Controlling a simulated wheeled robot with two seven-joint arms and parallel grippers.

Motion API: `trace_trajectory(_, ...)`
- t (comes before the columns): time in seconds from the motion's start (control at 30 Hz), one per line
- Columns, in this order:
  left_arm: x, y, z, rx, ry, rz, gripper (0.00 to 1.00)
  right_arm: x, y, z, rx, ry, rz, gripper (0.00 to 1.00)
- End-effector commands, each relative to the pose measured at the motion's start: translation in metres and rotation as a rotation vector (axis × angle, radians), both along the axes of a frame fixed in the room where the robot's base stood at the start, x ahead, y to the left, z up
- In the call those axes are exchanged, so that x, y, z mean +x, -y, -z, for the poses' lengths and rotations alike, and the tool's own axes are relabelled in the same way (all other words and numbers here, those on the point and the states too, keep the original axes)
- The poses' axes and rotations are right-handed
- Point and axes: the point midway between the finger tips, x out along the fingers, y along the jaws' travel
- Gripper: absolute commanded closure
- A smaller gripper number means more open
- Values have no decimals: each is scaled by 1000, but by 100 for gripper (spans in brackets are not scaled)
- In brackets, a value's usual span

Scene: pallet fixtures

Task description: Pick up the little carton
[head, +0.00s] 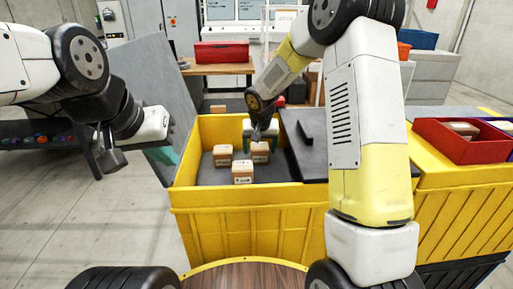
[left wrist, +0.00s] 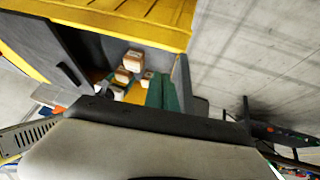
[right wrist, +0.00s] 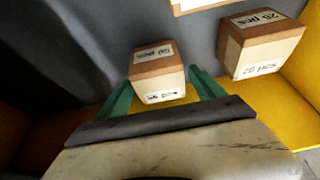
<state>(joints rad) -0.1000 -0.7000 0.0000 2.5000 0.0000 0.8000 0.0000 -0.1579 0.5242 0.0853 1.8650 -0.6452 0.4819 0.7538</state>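Three small brown-and-white cartons with printed labels stand in the yellow bin (head: 240,220): a left one (head: 223,155), a front one (head: 242,173) and a right one (head: 260,152). My right gripper (head: 257,143) reaches down into the bin at the right carton. In the right wrist view, its green fingers (right wrist: 162,92) are apart, one on each side of a carton (right wrist: 158,75); contact cannot be told. Another carton (right wrist: 260,42) stands to the right. My left gripper (head: 165,156) is outside the bin at left; its green fingers (left wrist: 164,93) look together and empty.
A grey lid panel (head: 155,85) stands at the bin's left, and a dark panel (head: 310,140) covers its right part. A red tray (head: 465,142) sits on the yellow surface at right. A table with a red box (head: 222,52) stands behind.

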Motion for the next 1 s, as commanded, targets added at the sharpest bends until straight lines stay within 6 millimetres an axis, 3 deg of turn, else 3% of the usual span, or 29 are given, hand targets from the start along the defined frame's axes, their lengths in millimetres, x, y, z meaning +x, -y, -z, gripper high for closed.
trace_trajectory(0.03,0,0,0,0,0,0,100,0,0,0,0,0,0,34)
trace_trajectory(0.3,0,0,0,0,0,0,100,0,0,0,0,0,0,87)
trace_trajectory(0.33,0,0,0,0,0,0,100,0,0,-1,0,1,0,89)
trace_trajectory(0.53,0,0,0,0,0,0,100,0,0,-1,0,1,0,89)
trace_trajectory(0.67,0,0,0,0,0,0,100,1,0,-12,1,5,0,89)
trace_trajectory(1.0,0,0,0,0,0,0,100,1,0,-78,1,5,1,89)
